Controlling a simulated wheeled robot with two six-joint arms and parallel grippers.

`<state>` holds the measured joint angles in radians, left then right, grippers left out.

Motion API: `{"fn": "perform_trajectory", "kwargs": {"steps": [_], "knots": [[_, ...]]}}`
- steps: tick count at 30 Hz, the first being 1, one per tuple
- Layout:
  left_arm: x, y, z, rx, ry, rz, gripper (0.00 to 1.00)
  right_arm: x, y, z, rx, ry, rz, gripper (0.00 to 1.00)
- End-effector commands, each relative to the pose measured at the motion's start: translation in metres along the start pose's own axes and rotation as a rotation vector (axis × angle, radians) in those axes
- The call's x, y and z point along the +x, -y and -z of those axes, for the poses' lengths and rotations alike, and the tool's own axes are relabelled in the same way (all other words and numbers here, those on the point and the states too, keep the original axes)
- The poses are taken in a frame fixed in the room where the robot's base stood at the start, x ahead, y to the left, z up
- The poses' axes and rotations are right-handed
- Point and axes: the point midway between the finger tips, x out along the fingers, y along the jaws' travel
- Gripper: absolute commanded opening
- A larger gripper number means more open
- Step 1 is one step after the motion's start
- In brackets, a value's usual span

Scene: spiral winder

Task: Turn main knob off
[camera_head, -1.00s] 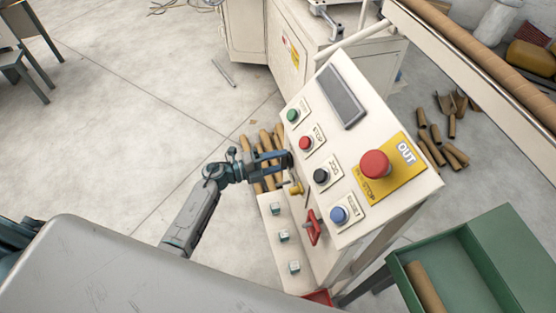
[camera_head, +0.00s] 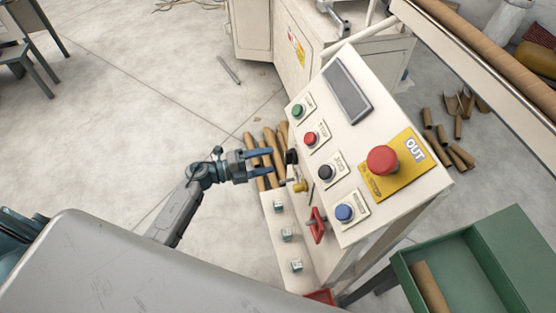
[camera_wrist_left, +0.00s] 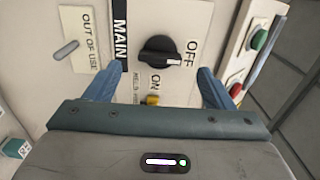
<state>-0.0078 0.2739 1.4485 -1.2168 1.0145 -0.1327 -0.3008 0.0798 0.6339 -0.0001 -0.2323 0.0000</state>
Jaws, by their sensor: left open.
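The black main knob (camera_wrist_left: 160,50) is on the cream panel beside the MAIN label (camera_wrist_left: 120,32) in the left wrist view. The white mark on its handle points right, towards the OFF label (camera_wrist_left: 191,54); the ON label (camera_wrist_left: 155,82) is below it. In the head view the knob (camera_head: 291,157) shows on the side of the control box. My left gripper (camera_head: 277,166) is open, just left of the knob and apart from it. In the left wrist view its blue fingers (camera_wrist_left: 160,72) stand either side of the knob with nothing between them. My right gripper is not in view.
The box top (camera_head: 347,130) carries coloured push buttons and a red emergency stop (camera_head: 382,160). A yellow part (camera_head: 300,186) and a red handle (camera_head: 316,225) stick out below the knob. Cardboard tubes (camera_head: 264,160) lie behind my gripper. Open floor is to the left.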

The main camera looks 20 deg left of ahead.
Motion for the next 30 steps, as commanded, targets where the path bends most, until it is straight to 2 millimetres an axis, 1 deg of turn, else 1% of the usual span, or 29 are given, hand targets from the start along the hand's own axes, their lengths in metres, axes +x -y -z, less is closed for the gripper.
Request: {"fn": "perform_trajectory", "kwargs": {"steps": [1,3,6,9,14,27,29,30], "knots": [[-0.012,-0.004,0.0,0.001,0.0,-0.004,0.76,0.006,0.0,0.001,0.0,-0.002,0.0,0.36],[-0.025,-0.004,0.0,0.001,0.0,-0.004,0.76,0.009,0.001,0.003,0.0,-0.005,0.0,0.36],[-0.04,-0.003,0.0,0.001,0.0,-0.003,0.76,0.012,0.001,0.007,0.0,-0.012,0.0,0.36],[-0.049,-0.002,0.0,0.0,0.001,-0.002,0.76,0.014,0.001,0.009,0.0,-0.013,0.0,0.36],[-0.054,0.0,0.0,-0.001,0.0,0.001,0.76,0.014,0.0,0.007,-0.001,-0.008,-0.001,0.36],[-0.053,0.0,0.0,-0.001,0.0,0.001,0.76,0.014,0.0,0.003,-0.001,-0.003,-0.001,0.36],[-0.054,-0.002,-0.001,-0.008,0.007,0.002,0.76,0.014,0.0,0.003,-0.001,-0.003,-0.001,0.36],[-0.055,-0.006,-0.002,-0.026,0.023,0.006,0.76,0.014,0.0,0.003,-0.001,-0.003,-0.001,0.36]]}}
